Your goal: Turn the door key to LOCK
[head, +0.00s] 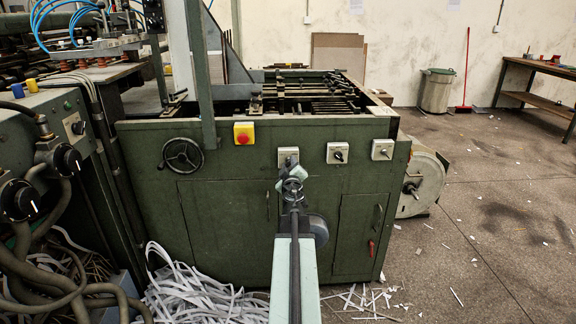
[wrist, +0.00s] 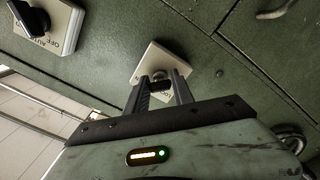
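The key switch is a pale square plate (head: 288,152) on the green machine front, left of two similar plates. In the wrist view the plate (wrist: 150,62) appears tilted, straight beyond my fingers. A small dark piece (wrist: 160,85), apparently the key, shows between the fingertips. Its angle and the plate's lettering are too hidden to read. My gripper (head: 287,172) is in front of the plate, covering its lower part. In the wrist view my gripper (wrist: 161,82) has its two dark fingers apart, one on each side of the dark piece. I cannot tell whether they touch it.
A black-knob switch plate (wrist: 50,22) marked OFF and AUTO is beside the key switch. Another switch plate (head: 382,149) is further right. A red-and-yellow stop button (head: 244,134) and a handwheel (head: 182,154) are left. Paper strips (head: 200,290) litter the floor; open floor lies right.

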